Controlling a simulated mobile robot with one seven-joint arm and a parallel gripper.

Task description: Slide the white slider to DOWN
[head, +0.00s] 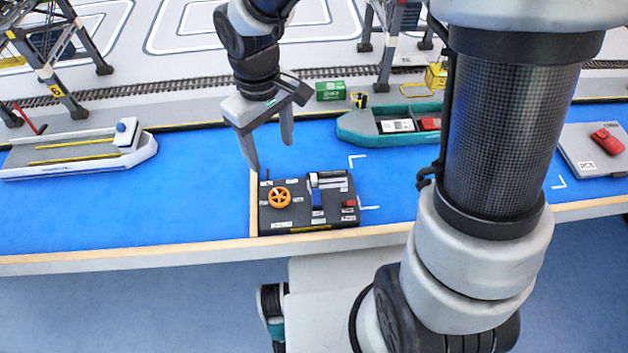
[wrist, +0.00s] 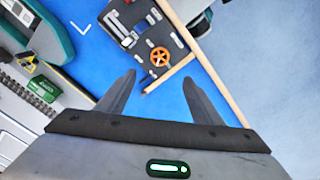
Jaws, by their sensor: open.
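A dark control box (head: 300,224) lies on the blue tabletop near its front edge. A pale handle-like piece (head: 327,180) at its upper right looks like the white slider, but its position marks are too small to read. An orange wheel (head: 280,197) is on the box's left side. My gripper (head: 271,156) is open and empty, above and behind the box's left side. In the wrist view, my gripper's fingers (wrist: 160,75) are spread, with the box (wrist: 172,24) beyond their tips and the orange wheel (wrist: 160,56) between them. No contact shows.
A white boat (head: 80,150) sits at left, and a teal boat (head: 390,132) with cargo lies behind the box. A green container (head: 330,91) stands near the rails. A grey case (head: 585,158) with a red object is at right. Blue table surface left of the box is clear.

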